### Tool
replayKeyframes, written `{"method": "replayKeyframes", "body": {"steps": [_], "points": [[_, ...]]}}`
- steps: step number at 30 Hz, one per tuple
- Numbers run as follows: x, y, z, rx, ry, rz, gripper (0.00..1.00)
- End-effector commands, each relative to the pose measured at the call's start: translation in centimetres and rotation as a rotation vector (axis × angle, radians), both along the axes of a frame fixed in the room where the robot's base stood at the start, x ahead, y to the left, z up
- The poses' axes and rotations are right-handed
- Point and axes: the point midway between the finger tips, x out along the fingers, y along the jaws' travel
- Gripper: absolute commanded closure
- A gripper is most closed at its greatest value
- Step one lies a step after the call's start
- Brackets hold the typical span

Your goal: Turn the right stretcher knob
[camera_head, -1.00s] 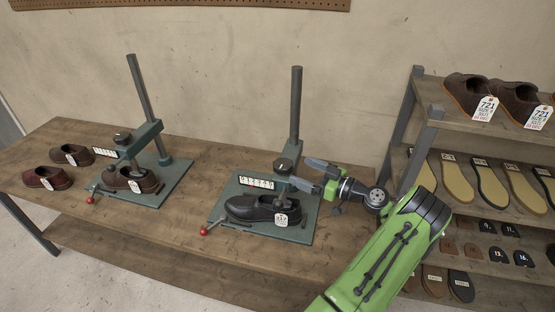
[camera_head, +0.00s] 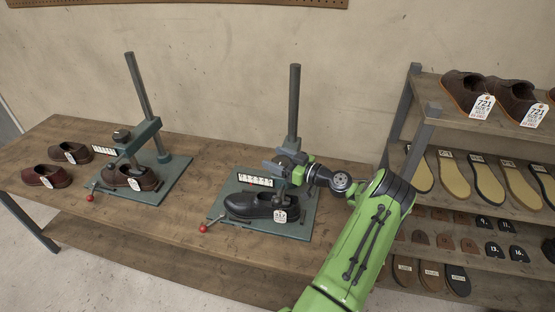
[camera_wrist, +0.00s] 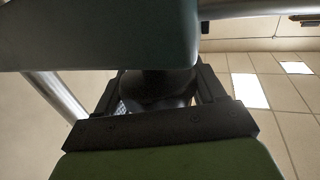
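The right stretcher (camera_head: 297,224) is a teal stand with a grey post and a scale strip, with a black shoe (camera_head: 250,206) on it. My gripper (camera_head: 280,162) is at the top of its crossarm, where the knob is covered in the head view. In the wrist view the dark round knob (camera_wrist: 158,88) lies between the two fingers of my gripper (camera_wrist: 160,92). Light gaps show on both sides of it, so the fingers appear open around it. The teal crossarm (camera_wrist: 100,35) hides part of the knob and fingers.
The left stretcher (camera_head: 172,176) with a brown shoe (camera_head: 135,176) stands further left on the wooden bench (camera_head: 215,160). Two loose shoes lie at the bench's left end. A shelf rack (camera_head: 425,110) with shoes and soles stands close on my arm's right.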

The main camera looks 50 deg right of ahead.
Motion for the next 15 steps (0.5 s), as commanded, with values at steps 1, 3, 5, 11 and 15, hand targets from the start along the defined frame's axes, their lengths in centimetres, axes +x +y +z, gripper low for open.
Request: {"method": "replayKeyframes", "body": {"steps": [1, 3, 5, 11, 15], "points": [[-0.01, -0.01, 0.01, 0.000, 0.000, 0.000, 0.57], [-0.01, -0.01, 0.01, 0.000, 0.000, 0.000, 0.61], [-0.01, 0.00, 0.01, 0.000, 0.000, -0.002, 0.61], [-0.02, 0.00, -0.08, 0.001, 0.001, -0.044, 0.61], [-0.01, -0.06, -0.17, 0.002, 0.001, -0.117, 0.61]]}}
